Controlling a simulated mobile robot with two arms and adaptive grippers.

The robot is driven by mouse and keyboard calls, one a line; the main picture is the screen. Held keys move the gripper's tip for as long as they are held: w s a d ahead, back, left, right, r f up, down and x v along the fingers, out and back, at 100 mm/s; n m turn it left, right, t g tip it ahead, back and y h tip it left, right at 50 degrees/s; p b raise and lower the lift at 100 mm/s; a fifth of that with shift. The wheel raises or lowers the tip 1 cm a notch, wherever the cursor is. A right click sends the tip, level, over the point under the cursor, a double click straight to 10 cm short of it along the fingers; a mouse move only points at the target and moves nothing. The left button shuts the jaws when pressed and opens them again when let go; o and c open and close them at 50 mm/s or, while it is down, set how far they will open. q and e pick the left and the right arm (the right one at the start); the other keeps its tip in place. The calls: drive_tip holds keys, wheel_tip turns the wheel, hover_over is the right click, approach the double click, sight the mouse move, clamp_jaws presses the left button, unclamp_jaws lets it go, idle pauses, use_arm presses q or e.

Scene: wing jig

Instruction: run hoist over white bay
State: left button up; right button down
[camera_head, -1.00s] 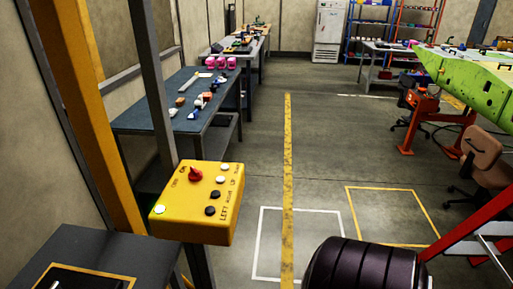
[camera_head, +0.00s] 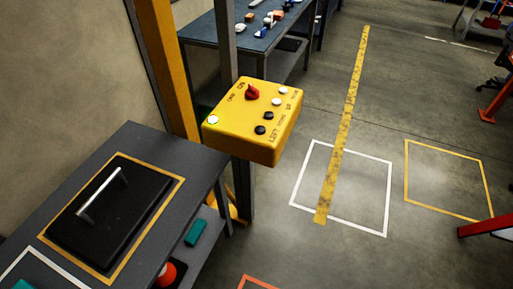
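The yellow control box (camera_head: 252,122) is mounted on a grey post, left of centre. It has a red knob (camera_head: 252,93), white and black buttons on its top face, and a lit green-white lamp (camera_head: 213,119) at its left corner. The white bay (camera_head: 387,200) is a white outline on the grey floor to the right of the box. A worn yellow stripe (camera_head: 346,115) crosses it, and the bay is empty. No hoist hook or load is in view. Neither gripper is in view.
A dark bench (camera_head: 150,140) at the left carries a black lidded panel (camera_head: 110,214) with a metal handle, inside a yellow outline. A yellow-outlined bay (camera_head: 440,205) lies right of the white one. A blue-topped table (camera_head: 210,27) stands behind. The floor between is clear.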

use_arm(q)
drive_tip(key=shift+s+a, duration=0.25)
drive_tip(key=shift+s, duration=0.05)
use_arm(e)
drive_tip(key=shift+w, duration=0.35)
